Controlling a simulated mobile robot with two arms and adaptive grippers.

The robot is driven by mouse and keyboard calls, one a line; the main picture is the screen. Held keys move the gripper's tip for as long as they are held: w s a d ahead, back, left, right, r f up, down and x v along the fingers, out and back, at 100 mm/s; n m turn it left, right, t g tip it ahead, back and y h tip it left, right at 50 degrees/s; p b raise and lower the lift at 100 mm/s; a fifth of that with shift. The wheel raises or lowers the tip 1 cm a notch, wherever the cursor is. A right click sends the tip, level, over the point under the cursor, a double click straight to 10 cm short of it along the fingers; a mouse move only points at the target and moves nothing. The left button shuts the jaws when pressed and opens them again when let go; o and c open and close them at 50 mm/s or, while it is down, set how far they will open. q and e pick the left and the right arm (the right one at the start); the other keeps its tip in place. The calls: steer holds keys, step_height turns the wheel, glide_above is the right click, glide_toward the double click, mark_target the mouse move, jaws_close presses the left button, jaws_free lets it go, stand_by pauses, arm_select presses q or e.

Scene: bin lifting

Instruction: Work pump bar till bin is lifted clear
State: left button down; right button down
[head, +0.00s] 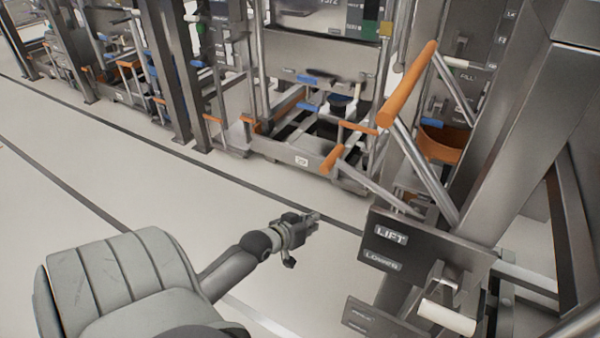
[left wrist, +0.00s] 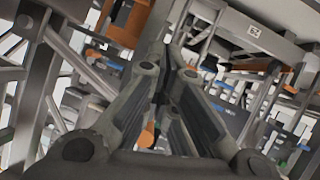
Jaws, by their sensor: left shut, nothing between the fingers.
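The pump bar is a grey metal lever with a long orange grip (head: 408,84), tilted up above the LIFT and LOWER plate (head: 392,240) at the right of the head view. An orange bin (head: 445,143) shows partly behind the bar's frame; whether anything is under it is hidden. My left gripper (head: 314,217) is shut and empty over the floor, left of the plate and well below and apart from the orange grip. Its closed fingers (left wrist: 167,70) fill the middle of the left wrist view, with nothing held. My right gripper is not in view.
A low frame with orange handles (head: 333,158) stands behind my left gripper. A thick grey post (head: 515,140) and a white-gripped lever (head: 446,317) are at the right. The pale floor (head: 150,185) at the left is clear.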

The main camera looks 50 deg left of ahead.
arm_select(q)
steer(key=s+d+f+m+g, duration=0.3)
steer(key=s+d+f+g, duration=0.1)
steer(key=s+d, duration=0.6)
steer(key=s+d+f+m+g+h, duration=0.1)
steer(key=s+d+f+m+g, duration=0.2)
steer(key=s+d, duration=0.7)
step_height(320, 180, down, 2)
steer(key=d+g, duration=0.2)
steer(key=shift+s+d+f+g+h, duration=0.15)
steer(key=shift+d+f+g+h, duration=0.05)
steer(key=shift+g+h, duration=0.1)
